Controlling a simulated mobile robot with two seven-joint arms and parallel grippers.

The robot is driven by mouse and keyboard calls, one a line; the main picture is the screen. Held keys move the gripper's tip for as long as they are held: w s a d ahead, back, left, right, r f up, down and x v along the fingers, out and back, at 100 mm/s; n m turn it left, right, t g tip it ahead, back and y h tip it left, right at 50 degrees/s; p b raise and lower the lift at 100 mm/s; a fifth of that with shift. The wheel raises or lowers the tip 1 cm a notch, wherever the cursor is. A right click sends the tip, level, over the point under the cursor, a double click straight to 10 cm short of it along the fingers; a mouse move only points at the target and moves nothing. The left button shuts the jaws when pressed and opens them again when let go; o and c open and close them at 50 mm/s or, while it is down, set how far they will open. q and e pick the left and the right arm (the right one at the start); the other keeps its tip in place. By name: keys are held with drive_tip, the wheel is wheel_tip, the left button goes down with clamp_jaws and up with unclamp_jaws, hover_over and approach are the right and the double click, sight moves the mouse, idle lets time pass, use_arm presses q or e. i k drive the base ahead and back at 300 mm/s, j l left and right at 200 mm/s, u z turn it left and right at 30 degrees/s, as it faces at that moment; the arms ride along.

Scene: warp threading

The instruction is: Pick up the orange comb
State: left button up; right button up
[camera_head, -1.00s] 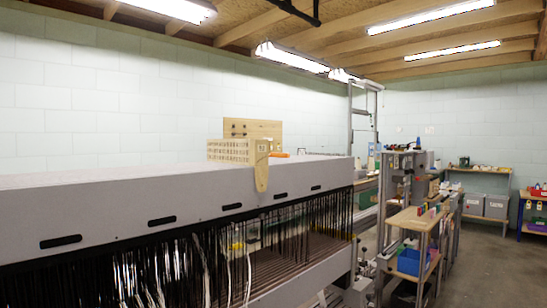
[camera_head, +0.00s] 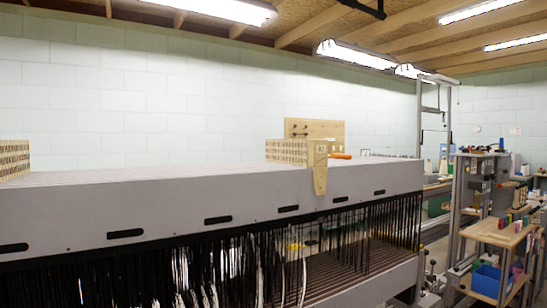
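A small orange piece (camera_head: 341,156) shows on top of the grey loom beam, just right of a wooden block. Most of it is hidden or too small to make out, so I cannot tell whether it is the orange comb. No other clearly orange comb shows. Neither of my grippers is in view.
The long grey beam (camera_head: 150,200) crosses the view, with dark warp threads (camera_head: 370,222) hanging below. A wooden block (camera_head: 287,150) and another at the left edge (camera_head: 14,160) stand on it. A wooden cart (camera_head: 495,233) with a blue bin (camera_head: 490,281) stands at right.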

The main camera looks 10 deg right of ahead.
sight(348, 156)
drive_tip(key=i+l+u, duration=0.1)
drive_tip(key=l+u, duration=0.4)
drive_tip(key=l, duration=0.55)
drive_tip(key=k+l+u, duration=0.1)
drive_tip(key=l+u, duration=0.4)
drive_tip(key=l, duration=0.55)
